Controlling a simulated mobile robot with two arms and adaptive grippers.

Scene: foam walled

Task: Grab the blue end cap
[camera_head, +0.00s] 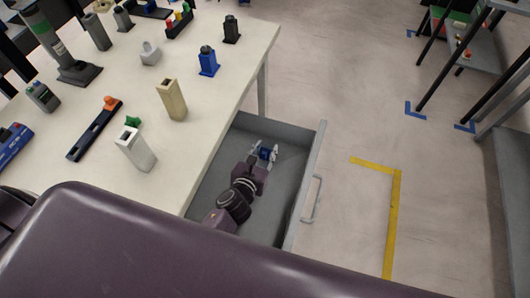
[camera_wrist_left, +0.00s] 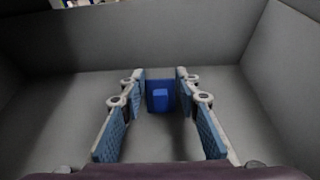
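The blue end cap (camera_wrist_left: 160,96) is a small blue block with a raised lighter blue part. It sits in the open grey drawer (camera_head: 284,136), and it also shows in the head view (camera_head: 265,153). My left gripper (camera_head: 264,152) reaches down into the drawer with its fingers on either side of the cap. In the left wrist view, the gripper (camera_wrist_left: 161,84) has its blue-padded fingers spread, and the cap lies between or just past the fingertips. A narrow gap seems to show beside the cap; contact is hard to judge. My right gripper is out of view.
The drawer's walls (camera_wrist_left: 275,55) surround my left gripper closely. The pale table (camera_head: 215,110) stands at left, with a blue block (camera_head: 208,61), a tan holder (camera_head: 171,100) and a white holder (camera_head: 135,150). Open floor with yellow tape (camera_head: 392,215) lies right of the drawer.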

